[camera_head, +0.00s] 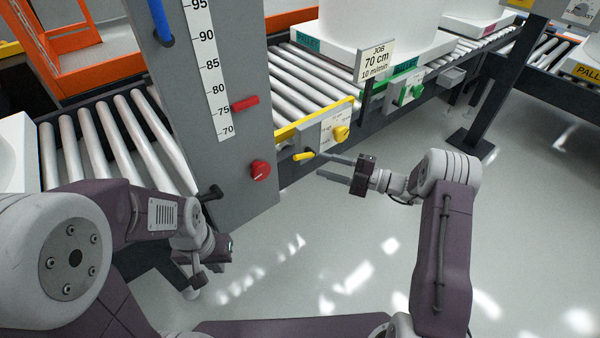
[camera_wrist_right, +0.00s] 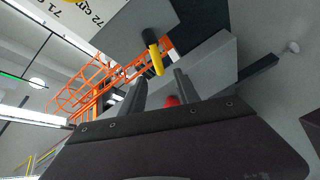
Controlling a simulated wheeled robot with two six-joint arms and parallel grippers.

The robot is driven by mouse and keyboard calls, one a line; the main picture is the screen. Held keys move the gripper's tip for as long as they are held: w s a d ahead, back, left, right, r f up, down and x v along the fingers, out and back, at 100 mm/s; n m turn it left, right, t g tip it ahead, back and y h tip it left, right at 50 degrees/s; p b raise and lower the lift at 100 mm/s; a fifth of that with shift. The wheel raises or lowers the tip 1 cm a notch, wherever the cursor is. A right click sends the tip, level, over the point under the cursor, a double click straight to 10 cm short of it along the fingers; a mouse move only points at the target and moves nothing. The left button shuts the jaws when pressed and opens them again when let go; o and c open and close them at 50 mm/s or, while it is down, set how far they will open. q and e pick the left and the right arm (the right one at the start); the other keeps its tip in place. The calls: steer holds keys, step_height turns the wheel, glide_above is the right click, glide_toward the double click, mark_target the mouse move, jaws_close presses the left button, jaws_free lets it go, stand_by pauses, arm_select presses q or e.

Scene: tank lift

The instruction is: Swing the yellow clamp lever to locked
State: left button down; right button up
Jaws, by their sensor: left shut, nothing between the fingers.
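The yellow clamp lever (camera_head: 303,156) sticks out to the left, low on the conveyor side below a sign plate. In the right wrist view the lever (camera_wrist_right: 155,57) hangs from a dark pivot just beyond the fingertips, in line with the gap between them. My right gripper (camera_head: 320,165) is open and empty, its two fingers pointing left just beside and below the lever. The fingers also show in the right wrist view (camera_wrist_right: 157,84). I see no clear contact with the lever. My left gripper (camera_head: 220,250) is shut and empty at the lower left, away from the lever.
A grey column with a height scale (camera_head: 208,70), a red pointer (camera_head: 245,103) and a red knob (camera_head: 261,169) stands left of the lever. A yellow knob (camera_head: 341,132) and a green control (camera_head: 411,94) sit on the conveyor side. Floor (camera_head: 340,230) in front is clear.

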mark_target(302, 158)
steer(key=b+x, duration=0.6)
steer(key=x, duration=0.2)
steer(key=shift+a+f, duration=0.15)
steer(key=shift+a, duration=0.1)
steer(key=shift+w+a, duration=0.1)
steer(key=shift+a, duration=0.15)
steer(key=shift+r, duration=0.25)
jaws_close()
stand_by(0.5)
